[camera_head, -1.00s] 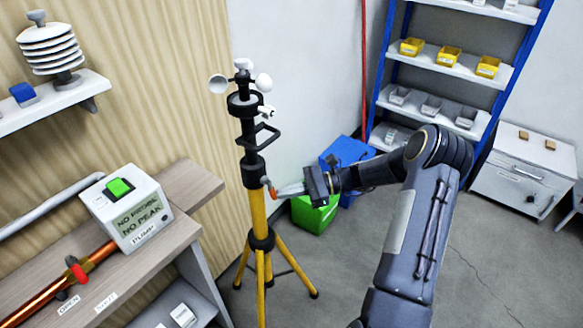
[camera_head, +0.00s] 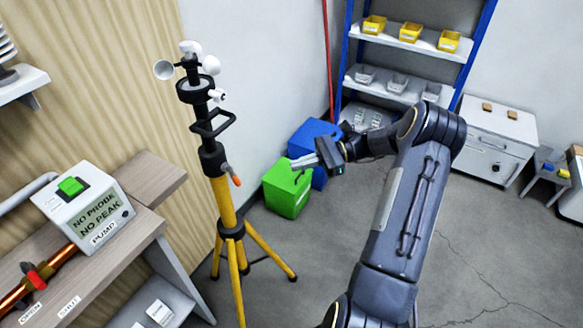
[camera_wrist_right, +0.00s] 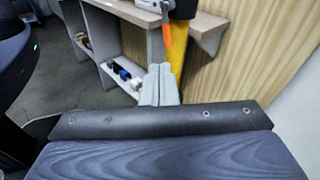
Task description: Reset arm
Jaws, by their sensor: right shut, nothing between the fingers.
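My right gripper (camera_head: 304,162) is shut and empty, its pale fingers together, in front of the green and blue boxes in the head view. It is to the right of the yellow tripod (camera_head: 225,205) and apart from it. The tripod carries a black mast with white wind cups and a small orange-tipped lever (camera_head: 236,180). In the right wrist view the shut fingertips (camera_wrist_right: 160,72) point towards the tripod's orange lever (camera_wrist_right: 167,36), which lies just beyond them in the picture. My left gripper is in neither view.
A green box (camera_head: 286,192) and a blue box (camera_head: 318,133) stand on the floor behind my gripper. A bench with a white pump box (camera_head: 85,208) is at the left. Blue-framed shelves (camera_head: 404,92) and a white cabinet (camera_head: 496,145) stand at the back.

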